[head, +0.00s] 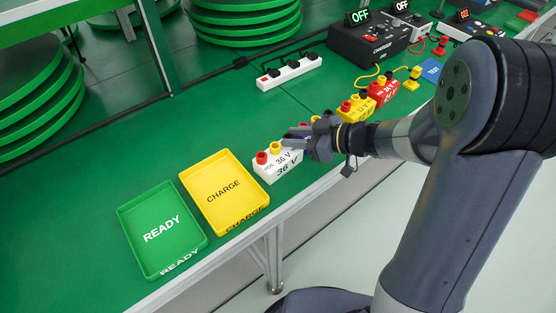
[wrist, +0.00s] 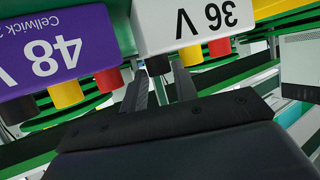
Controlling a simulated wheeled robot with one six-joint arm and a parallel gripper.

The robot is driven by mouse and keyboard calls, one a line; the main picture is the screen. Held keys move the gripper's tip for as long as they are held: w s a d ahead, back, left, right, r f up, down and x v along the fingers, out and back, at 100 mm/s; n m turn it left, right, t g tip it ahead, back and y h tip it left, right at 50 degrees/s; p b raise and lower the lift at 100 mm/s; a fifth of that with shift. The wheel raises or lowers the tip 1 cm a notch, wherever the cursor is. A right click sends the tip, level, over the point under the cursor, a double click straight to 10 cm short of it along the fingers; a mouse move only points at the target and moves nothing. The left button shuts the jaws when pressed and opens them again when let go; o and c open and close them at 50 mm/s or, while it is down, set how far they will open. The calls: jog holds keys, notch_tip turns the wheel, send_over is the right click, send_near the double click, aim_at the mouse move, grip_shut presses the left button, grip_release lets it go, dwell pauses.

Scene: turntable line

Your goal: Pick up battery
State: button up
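A white battery marked 36 V (head: 280,168) stands on the green table, with red, yellow and black terminals on top. It also shows upside down in the wrist view (wrist: 190,20). My gripper (head: 292,138) is over its right end in the head view. In the wrist view the two fingers (wrist: 161,78) are apart, with the white battery's black terminal (wrist: 158,65) near the gap between their tips. Contact cannot be told. A purple battery marked 48 V (wrist: 55,55) stands beside it; in the head view my gripper mostly hides it.
A yellow CHARGE tray (head: 224,190) and a green READY tray (head: 160,230) lie left of the batteries. Yellow (head: 357,108) and red (head: 384,90) batteries stand further right. A black charger (head: 370,45) and a white power strip (head: 289,72) are behind. The table's front edge is close.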

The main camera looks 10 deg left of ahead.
jog(key=shift+w+a+f, duration=0.1)
jog(key=shift+a+f, duration=0.1)
jog(key=shift+a, duration=0.3)
jog(key=shift+c, duration=0.6)
grip_shut()
